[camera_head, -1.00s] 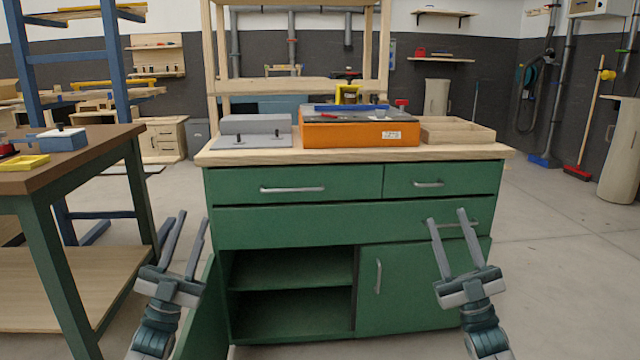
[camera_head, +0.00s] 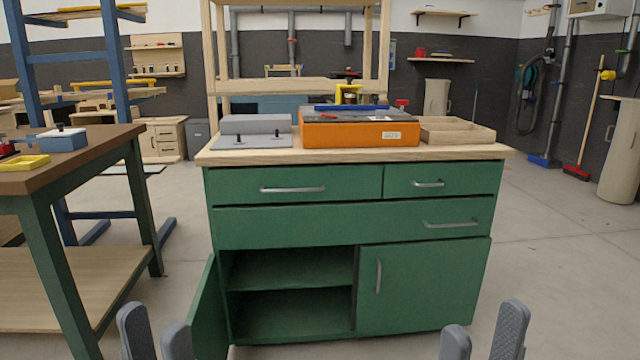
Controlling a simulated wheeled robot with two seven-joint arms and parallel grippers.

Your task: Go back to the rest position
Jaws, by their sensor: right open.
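My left gripper (camera_head: 155,335) shows at the bottom left of the head view, with only its two fingers in the picture. The fingers are spread with an empty gap between them. My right gripper (camera_head: 484,335) shows at the bottom right, also with two spread fingers and nothing between them. Both grippers are low, in front of the green cabinet (camera_head: 300,228), and seem apart from it. The rest of both arms is below the picture edge.
The cabinet's left door (camera_head: 207,315) stands open over empty shelves; its right door (camera_head: 420,285) is shut. An orange box (camera_head: 355,132), a grey block (camera_head: 255,125) and a wooden tray (camera_head: 457,133) sit on top. A workbench (camera_head: 60,170) stands left.

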